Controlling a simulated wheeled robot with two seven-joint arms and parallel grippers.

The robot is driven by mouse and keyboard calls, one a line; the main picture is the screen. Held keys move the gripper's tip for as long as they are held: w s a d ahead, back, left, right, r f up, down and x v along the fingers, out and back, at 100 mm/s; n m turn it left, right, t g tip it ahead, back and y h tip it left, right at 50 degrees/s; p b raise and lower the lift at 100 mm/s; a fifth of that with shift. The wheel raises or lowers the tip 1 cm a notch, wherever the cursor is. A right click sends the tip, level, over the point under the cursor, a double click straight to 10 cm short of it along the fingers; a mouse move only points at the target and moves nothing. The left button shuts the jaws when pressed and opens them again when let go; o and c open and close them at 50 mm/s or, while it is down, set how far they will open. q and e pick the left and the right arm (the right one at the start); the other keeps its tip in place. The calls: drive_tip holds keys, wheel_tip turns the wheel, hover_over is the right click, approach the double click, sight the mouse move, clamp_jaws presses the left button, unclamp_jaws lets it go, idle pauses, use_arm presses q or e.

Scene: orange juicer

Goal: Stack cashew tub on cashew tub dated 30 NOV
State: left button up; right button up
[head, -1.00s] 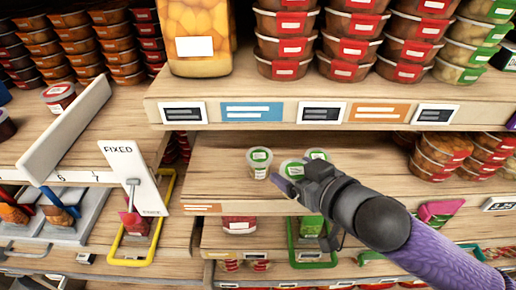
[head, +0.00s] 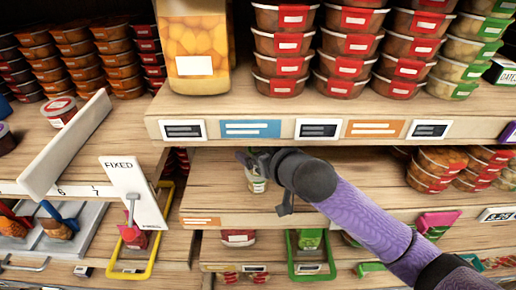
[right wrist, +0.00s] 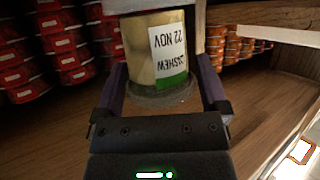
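A cashew tub (right wrist: 160,50) with a white and green label reading "22 NOV" sits between the two fingers of my right gripper (right wrist: 165,92). The fingers flank it closely on both sides and appear shut on it; the label reads upside down. That tub's date is too small to read. A pale shape borders the held tub's far end in the right wrist view; I cannot tell what it is. Other small tubs are hidden behind my arm. My left gripper is out of view.
The upper shelf edge with price cards (head: 318,130) overhangs the middle shelf (head: 215,185). Red-labelled tubs (head: 430,170) stand at the shelf's right. A white divider (head: 65,145) and a FIXED sign (head: 133,190) are at left. The middle shelf's left part is clear.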

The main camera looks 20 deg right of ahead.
drive_tip(key=shift+r, duration=0.1)
drive_tip(key=shift+s+r, duration=0.15)
drive_tip(key=shift+s, duration=0.05)
drive_tip(key=s+d, duration=0.1)
drive_tip(key=s, duration=0.3)
drive_tip(key=s+d, duration=0.1)
drive_tip(key=s, duration=0.3)
drive_tip(key=s+d, duration=0.1)
drive_tip(key=s, duration=0.3)
drive_tip(key=shift+s+d+r+b, duration=0.15)
drive_tip(key=shift+d+b, duration=0.2)
